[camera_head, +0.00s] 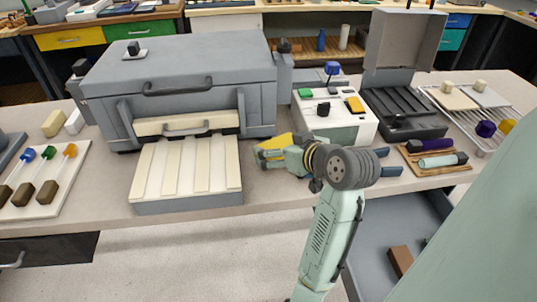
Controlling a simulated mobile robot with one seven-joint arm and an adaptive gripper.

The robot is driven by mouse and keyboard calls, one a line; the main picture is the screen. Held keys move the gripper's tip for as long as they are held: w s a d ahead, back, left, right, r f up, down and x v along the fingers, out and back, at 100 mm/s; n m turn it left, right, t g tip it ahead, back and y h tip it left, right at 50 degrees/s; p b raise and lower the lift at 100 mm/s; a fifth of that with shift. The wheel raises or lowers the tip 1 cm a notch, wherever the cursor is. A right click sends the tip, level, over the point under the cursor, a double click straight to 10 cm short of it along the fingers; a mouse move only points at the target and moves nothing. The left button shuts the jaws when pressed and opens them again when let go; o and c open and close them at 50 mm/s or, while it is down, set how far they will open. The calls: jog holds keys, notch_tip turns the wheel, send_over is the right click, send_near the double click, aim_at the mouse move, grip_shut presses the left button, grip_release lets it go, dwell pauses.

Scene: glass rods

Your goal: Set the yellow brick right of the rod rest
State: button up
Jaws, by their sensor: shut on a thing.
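The yellow brick (276,141) is at the left end of my arm, close to the bench top in the middle. My gripper (270,152) is shut on it, and its fingers hide part of the brick. I cannot tell whether the brick touches the bench. A brown tray (428,172) with a purple and a pale blue rod-like piece lies to the right of my gripper. A pale board (65,185) with several colour-tipped rods lies at the far left. I cannot tell for sure which of these is the rod rest.
A grey kiln-like box (180,75) stands left of my gripper, with a slatted cream shelf (187,170) before it. A white box with knobs (335,125) is just behind my gripper. A black open case (402,105) and a wire rack (480,115) stand to the right.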

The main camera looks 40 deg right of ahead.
jog(key=shift+w+a+f, duration=0.1)
jog(key=shift+w+a, duration=0.2)
jog(key=shift+w, duration=0.2)
jog(key=shift+w+a, duration=0.3)
jog(key=shift+w, duration=0.2)
jog(key=shift+w+a+f, duration=0.15)
jog(key=shift+w+f, duration=0.05)
jog(key=shift+f, duration=0.7)
jog(key=shift+w+a+f, duration=0.1)
jog(key=shift+w+f, duration=0.1)
jog(key=shift+f, duration=0.7)
jog(key=shift+f+b, duration=0.15)
jog(key=shift+b, duration=0.15)
jog(key=o, duration=1)
jog(key=shift+o, duration=0.2)
